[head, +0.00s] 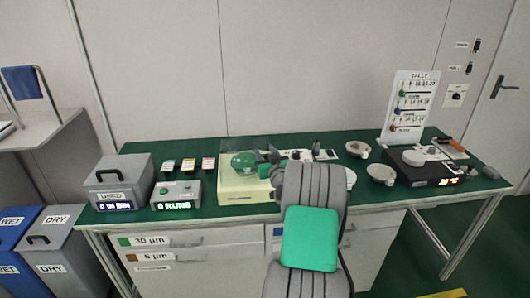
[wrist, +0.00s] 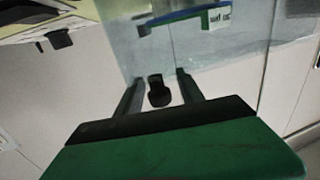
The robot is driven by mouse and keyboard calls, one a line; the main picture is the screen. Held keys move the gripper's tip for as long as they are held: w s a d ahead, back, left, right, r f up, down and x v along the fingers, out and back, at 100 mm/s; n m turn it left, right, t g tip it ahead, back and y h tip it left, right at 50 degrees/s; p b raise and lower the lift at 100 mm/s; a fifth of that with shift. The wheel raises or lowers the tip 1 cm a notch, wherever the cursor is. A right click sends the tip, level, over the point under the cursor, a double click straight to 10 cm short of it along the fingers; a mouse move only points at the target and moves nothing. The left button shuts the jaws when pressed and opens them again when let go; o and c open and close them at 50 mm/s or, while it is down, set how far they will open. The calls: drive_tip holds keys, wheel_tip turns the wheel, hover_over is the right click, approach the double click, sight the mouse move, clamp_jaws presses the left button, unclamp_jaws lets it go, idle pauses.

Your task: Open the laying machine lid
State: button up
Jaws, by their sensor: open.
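The laying machine (head: 240,190) is a cream box on the green bench, left of my arm in the head view. Its clear lid (head: 238,144) shows as a faint see-through cover above a green round part (head: 243,163). My gripper (head: 267,157) is at the machine's right side, with its dark fingers open. In the wrist view the fingers (wrist: 160,76) stand on both sides of a small dark knob (wrist: 158,92), with gaps visible. The knob appears to belong to the clear lid panel (wrist: 205,55). My arm hides part of the machine's right side.
Small dishes (head: 380,174), a black lapping unit (head: 430,172) and a tally board (head: 408,105) are to the right. Drawers (head: 175,255) lie below the bench.

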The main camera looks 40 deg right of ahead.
drive_tip(key=shift+c, duration=0.4)
clamp_jaws()
idle(0.9)
